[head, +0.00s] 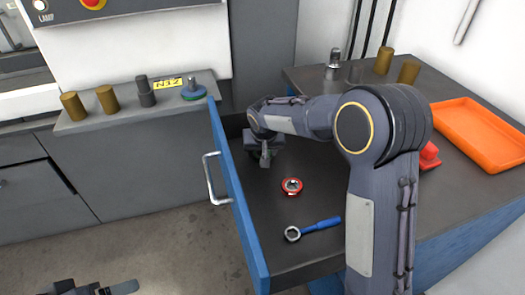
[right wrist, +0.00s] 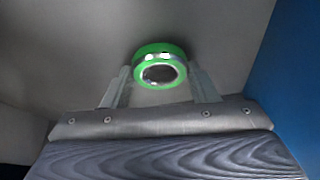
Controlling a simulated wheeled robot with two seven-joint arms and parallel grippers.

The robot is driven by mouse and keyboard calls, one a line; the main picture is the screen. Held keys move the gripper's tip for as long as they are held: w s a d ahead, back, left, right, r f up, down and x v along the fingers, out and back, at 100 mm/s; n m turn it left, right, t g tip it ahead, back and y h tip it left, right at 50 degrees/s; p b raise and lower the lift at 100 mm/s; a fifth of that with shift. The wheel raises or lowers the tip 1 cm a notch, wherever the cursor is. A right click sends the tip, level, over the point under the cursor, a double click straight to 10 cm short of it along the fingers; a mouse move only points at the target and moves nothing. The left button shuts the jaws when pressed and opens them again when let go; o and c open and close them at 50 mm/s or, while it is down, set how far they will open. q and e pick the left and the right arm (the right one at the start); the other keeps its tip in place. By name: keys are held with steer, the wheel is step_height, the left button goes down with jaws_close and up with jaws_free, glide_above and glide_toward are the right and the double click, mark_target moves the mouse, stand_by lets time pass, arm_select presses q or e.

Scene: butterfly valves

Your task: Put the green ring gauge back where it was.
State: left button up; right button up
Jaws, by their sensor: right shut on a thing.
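The green ring gauge (right wrist: 160,52) is a bright green ring with a metal inner rim. It shows in the right wrist view between the two fingers of my right gripper (right wrist: 163,85), which is shut on it. In the head view my right gripper (head: 266,158) is over the far left part of the open drawer (head: 262,225), close to its blue front. The gauge is not discernible there, and I cannot tell whether it touches the drawer floor. My left gripper (head: 100,289) shows only partly at the bottom left edge, away from the drawer.
A red ring (head: 291,186) and a blue-handled ring tool (head: 312,229) lie in the drawer. The ledge at left holds brass cylinders (head: 107,98) and a green disc with a grey top (head: 193,92). An orange tray (head: 482,132) stands at right. My right arm spans the drawer's right side.

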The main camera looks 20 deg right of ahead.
steer(key=o, duration=0.7)
steer(key=shift+f, duration=0.2)
steer(key=o, duration=0.5)
steer(key=shift+r, duration=0.1)
steer(key=shift+r, duration=0.25)
steer(key=p+v, duration=0.2)
steer(key=v, duration=1)
steer(key=shift+a+f, duration=0.1)
steer(key=shift+s+f, duration=0.1)
